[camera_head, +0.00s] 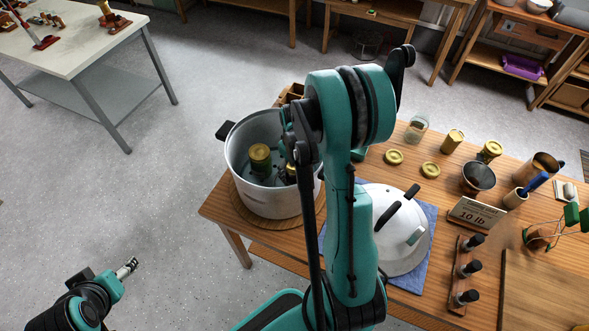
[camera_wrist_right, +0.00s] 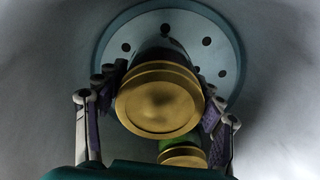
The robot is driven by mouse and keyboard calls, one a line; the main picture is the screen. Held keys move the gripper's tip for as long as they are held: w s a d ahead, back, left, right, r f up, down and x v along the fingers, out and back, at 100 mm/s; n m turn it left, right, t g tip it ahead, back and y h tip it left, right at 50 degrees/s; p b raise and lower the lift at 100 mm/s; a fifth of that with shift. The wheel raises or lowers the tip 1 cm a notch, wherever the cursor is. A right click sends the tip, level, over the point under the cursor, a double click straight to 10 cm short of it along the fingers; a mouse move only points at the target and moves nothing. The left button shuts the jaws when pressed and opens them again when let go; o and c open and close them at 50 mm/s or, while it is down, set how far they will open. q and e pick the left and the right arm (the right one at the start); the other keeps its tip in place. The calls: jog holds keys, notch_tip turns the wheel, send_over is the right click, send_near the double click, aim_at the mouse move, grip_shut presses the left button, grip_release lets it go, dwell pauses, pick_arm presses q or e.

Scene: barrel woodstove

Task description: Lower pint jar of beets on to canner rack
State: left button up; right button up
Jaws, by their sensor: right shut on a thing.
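The held pint jar (camera_wrist_right: 158,100) has a gold lid and dark contents and is inside the canner (camera_head: 237,160). My right gripper (camera_wrist_right: 160,95) is shut on it, one finger on each side. The round canner rack (camera_wrist_right: 222,48), with dark holes, shows beyond the jar. I cannot tell whether the jar's base touches it. In the head view the held jar (camera_head: 291,171) is mostly hidden by my right arm. A second gold-lidded jar with green contents (camera_head: 260,160) stands in the canner beside it. My left gripper (camera_head: 128,268) is at the lower left, away from the table; its jaws are unclear.
The canner stands on a round wooden mat (camera_head: 238,207) at the table's left end. The domed canner lid (camera_head: 400,240) lies on a blue cloth (camera_head: 428,228) to its right. Jars, lids, a funnel and a "10 lb" sign (camera_head: 477,213) occupy the table farther right.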

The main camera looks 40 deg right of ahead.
jog(key=shift+f+b, duration=0.75)
jog(key=shift+f, duration=0.05)
jog(key=o, duration=1.7)
jog(key=shift+c, duration=0.2)
notch_tip(320, 180, up, 16)
jog(key=p, duration=1.1)
notch_tip(320, 180, up, 12)
